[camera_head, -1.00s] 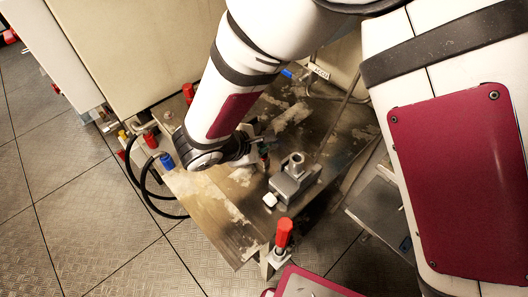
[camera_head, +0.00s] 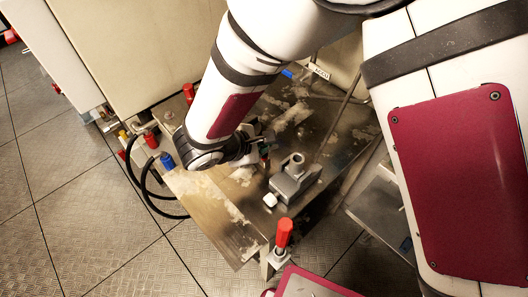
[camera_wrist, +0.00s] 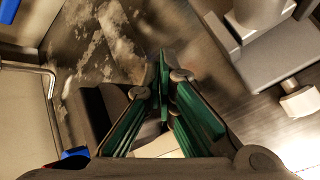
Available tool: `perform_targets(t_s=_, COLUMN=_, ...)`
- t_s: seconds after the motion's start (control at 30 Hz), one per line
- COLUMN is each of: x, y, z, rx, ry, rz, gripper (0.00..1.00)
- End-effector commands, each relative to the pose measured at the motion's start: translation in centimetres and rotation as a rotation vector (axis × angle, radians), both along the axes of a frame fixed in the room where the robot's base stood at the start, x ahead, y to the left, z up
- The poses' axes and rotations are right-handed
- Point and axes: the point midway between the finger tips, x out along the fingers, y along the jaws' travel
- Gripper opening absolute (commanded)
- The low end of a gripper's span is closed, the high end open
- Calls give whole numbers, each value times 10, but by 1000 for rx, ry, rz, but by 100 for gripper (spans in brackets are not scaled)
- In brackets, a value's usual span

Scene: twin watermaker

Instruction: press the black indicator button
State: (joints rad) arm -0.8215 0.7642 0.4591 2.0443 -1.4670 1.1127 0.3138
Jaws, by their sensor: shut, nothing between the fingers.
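My gripper (camera_wrist: 164,80) is shut and empty, its green-lined fingers meeting in the middle of the wrist view. In the head view my gripper (camera_head: 264,154) is small and partly behind my own wrist, above the metal bench and just left of a grey fitting. A dark block (camera_wrist: 92,112) lies left of and partly behind the fingers in the wrist view. I cannot tell whether it is the black indicator button or bears it. No button face shows clearly, and I cannot tell whether the fingertips touch anything.
The stained metal bench (camera_head: 208,200) lies below my arm. The grey fitting (camera_head: 292,180) with a white knob (camera_head: 270,199) stands to the right of my gripper. A red-handled valve (camera_head: 284,233) is at the front edge. Black hoses (camera_head: 146,190) loop at the left. A pale cabinet (camera_head: 130,50) stands behind.

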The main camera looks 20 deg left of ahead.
Motion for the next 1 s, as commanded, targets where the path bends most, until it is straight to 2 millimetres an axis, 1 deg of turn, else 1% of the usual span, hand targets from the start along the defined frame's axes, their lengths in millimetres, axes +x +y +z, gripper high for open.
perform_targets(t_s=0.17, x=0, y=0, z=-1, rx=0, ry=0, rz=0, gripper=0)
perform_targets(t_s=0.5, x=1, y=0, z=-9, rx=0, ry=0, rz=0, gripper=0)
perform_targets(t_s=1.0, x=0, y=0, z=-9, rx=0, ry=0, rz=0, gripper=0)
